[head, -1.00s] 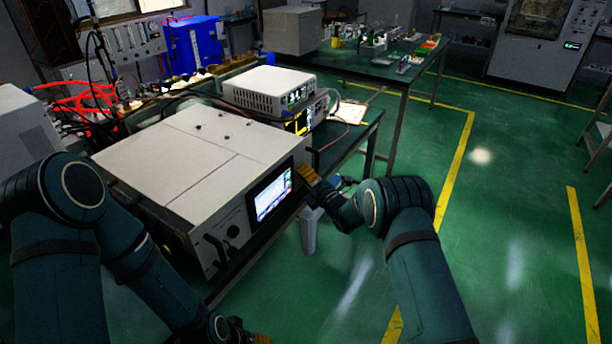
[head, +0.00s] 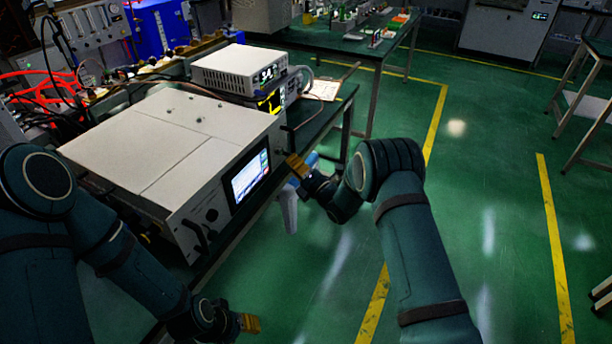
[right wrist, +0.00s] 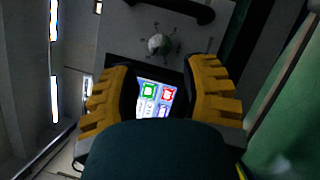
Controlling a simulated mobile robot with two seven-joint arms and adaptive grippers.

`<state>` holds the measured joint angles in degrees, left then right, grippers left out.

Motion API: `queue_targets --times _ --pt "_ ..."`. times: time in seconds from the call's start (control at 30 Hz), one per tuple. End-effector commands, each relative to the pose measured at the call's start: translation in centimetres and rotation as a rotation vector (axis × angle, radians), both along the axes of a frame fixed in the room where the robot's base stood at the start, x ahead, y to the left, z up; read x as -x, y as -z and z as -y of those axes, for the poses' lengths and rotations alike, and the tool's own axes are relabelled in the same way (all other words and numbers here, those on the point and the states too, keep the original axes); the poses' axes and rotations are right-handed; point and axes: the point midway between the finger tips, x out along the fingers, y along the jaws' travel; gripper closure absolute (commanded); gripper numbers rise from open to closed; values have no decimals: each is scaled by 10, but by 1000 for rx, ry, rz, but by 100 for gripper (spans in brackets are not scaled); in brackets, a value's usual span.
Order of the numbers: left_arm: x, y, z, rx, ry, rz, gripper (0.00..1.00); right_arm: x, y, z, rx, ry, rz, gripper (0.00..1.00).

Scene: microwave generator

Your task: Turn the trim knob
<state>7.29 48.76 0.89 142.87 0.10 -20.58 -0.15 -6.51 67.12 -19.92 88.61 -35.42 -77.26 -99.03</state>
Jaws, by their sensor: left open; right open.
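The large white generator box (head: 150,140) sits on a bench, with a lit screen (head: 249,176) on its front panel. In the right wrist view, a small round grey-green knob (right wrist: 158,43) with marks around it stands on the panel beyond my fingertips, beside the screen (right wrist: 156,98). I cannot make this knob out in the head view. My right gripper (head: 296,166) is at the right end of the front panel; it is open and empty, with yellow fingers around the line to the screen and knob. My left gripper (head: 250,323) is low in front of the bench, away from the panel.
A dark handle (right wrist: 180,14) sticks out near the knob. A dark round control (head: 211,215) is on the panel's left part. A smaller white instrument (head: 238,68) stands behind the box. The green floor (head: 490,200) to the right is clear.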

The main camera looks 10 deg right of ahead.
Motion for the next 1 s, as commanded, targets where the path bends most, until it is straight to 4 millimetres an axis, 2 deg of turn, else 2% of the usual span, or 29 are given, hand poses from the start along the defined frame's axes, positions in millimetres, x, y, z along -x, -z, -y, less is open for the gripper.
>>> queue_targets --times 0.2,0.4,1.0 --pt "0 0 0 0 0 0 53 33 6 22 1 1 0 55" --pt "0 0 0 0 0 0 53 47 8 30 0 -2 3 55" --pt "0 0 0 0 0 0 53 50 12 33 -23 10 -36 55"
